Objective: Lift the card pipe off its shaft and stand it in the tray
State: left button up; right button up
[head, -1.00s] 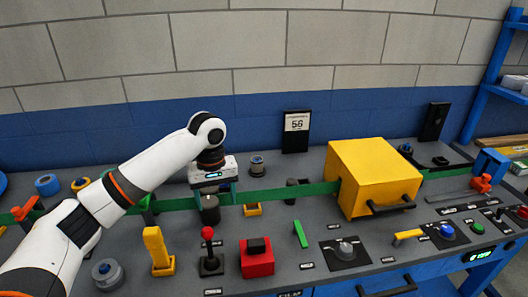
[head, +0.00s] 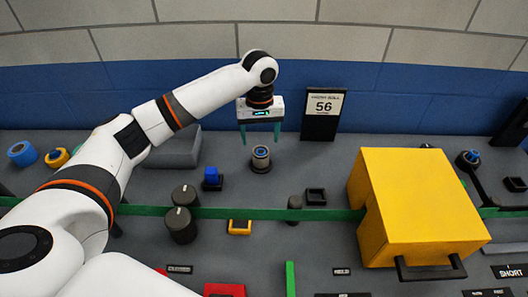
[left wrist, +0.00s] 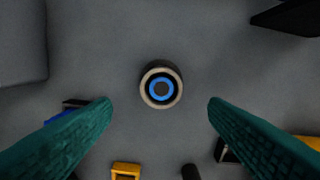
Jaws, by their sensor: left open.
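The card pipe (head: 261,153) is a short beige-rimmed cylinder standing upright on a dark round base towards the back of the panel. In the left wrist view the pipe (left wrist: 147,99) is a beige ring around a dark gap and a blue-ringed centre, probably the shaft. My left gripper (head: 260,138) is open above it, its two green fingers pointing down on either side. In the left wrist view the gripper (left wrist: 160,104) is empty, with the pipe between and slightly beyond the fingertips.
A green rail (head: 330,215) crosses the panel in front of the pipe. A blue-topped block (head: 212,180) and dark knobs (head: 181,226) stand to the left. A large yellow box (head: 415,205) is on the right. A sign (head: 322,125) stands behind.

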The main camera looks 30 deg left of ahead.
aim_at(261, 152)
pick_arm(q)
notch_tip(261, 152, down, 2)
jog(key=shift+s+a+f, duration=0.1)
jog(key=shift+s+f, duration=0.05)
jog(key=shift+f, duration=0.1)
jog(key=shift+w+f+p, duration=0.2)
jog(key=shift+f+p, duration=0.05)
jog(key=shift+f, duration=1.3)
jog(key=shift+w+f+p, duration=0.2)
jog(key=shift+f+p, duration=0.05)
jog(key=shift+f, duration=1.3)
jog(key=c, duration=1.1)
